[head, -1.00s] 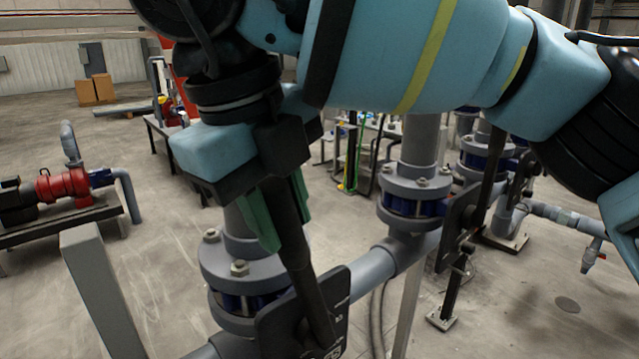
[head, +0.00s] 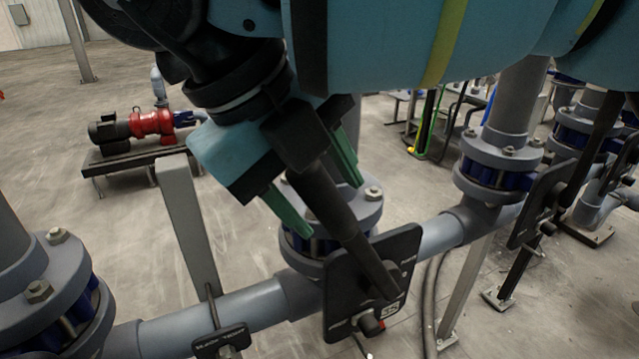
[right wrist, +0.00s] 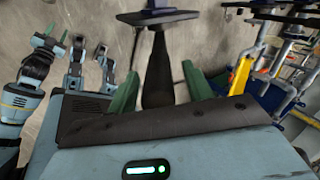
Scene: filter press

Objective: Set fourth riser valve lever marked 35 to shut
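The black valve lever (head: 340,215) rises from a dark plate (head: 343,272) whose lower part reads 35. It leans toward the upper left in the head view. My right gripper (head: 318,197) is open around the lever's upper part, one green finger on each side. In the right wrist view the lever (right wrist: 158,75) stands between the two green fingers (right wrist: 160,93), with a gap on both sides. My left gripper (right wrist: 50,52) shows small at the left of the right wrist view; whether it is open or shut is unclear. It is out of the head view.
Flanged risers stand on both sides, one at the left edge (head: 45,285) and one at the right (head: 495,165). A horizontal pipe (head: 250,308) runs below them. A grey post (head: 188,220) stands behind. A red pump (head: 150,123) is farther back on open floor.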

